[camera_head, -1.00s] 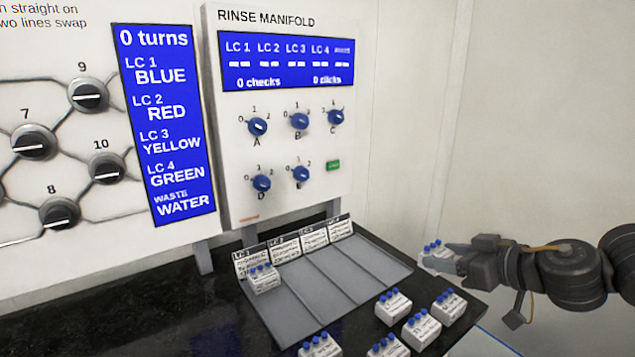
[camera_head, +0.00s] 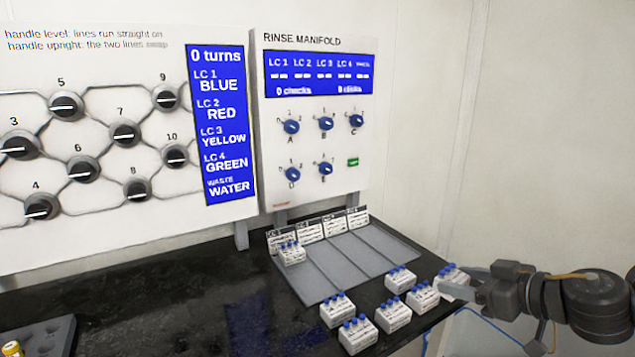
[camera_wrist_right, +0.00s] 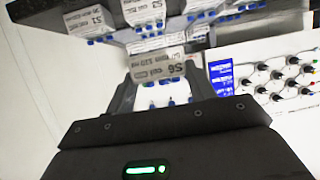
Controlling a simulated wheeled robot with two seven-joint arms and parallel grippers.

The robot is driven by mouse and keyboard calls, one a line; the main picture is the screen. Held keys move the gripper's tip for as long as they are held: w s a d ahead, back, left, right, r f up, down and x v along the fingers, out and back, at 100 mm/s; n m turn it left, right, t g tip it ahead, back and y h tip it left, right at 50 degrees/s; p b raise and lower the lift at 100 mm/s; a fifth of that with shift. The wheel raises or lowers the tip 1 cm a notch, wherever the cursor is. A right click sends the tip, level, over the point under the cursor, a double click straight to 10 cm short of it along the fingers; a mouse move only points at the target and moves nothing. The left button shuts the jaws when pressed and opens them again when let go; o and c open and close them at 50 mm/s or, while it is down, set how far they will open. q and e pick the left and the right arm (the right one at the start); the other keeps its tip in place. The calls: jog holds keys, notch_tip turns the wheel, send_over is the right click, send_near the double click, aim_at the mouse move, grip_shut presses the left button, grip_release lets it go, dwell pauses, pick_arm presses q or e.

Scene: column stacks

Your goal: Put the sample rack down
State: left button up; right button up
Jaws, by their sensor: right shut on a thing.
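My right gripper (camera_head: 458,286) comes in from the right and is shut on a white sample rack (camera_head: 452,276) with blue caps. In the right wrist view this rack (camera_wrist_right: 160,73) lies between the fingers, and its label appears to read S6. It is at the right end of the loose racks, over the counter's right edge area. I cannot tell whether its base touches the surface. Part of it is hidden by the fingers. Another rack (camera_head: 292,254) stands in the LC 1 lane of the grey tray (camera_head: 345,262). My left gripper is not in view.
Several loose racks stand in front of the tray, the closest to my gripper being one rack (camera_head: 422,298). The other tray lanes look empty. The rinse manifold panel (camera_head: 320,140) stands behind. The black counter (camera_head: 200,300) is mostly clear at left; a grey holder (camera_head: 45,335) sits there.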

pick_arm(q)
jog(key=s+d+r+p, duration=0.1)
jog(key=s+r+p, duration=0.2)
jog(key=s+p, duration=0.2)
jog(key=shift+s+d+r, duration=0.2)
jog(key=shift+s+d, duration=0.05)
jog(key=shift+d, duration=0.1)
pick_arm(e)
jog(key=s+a+f+n+g+y, duration=0.3)
jog(key=s+a+f, duration=0.1)
jog(key=s+f, duration=0.4)
jog(key=shift+s+f+n, duration=0.4)
jog(key=shift+s, duration=0.1)
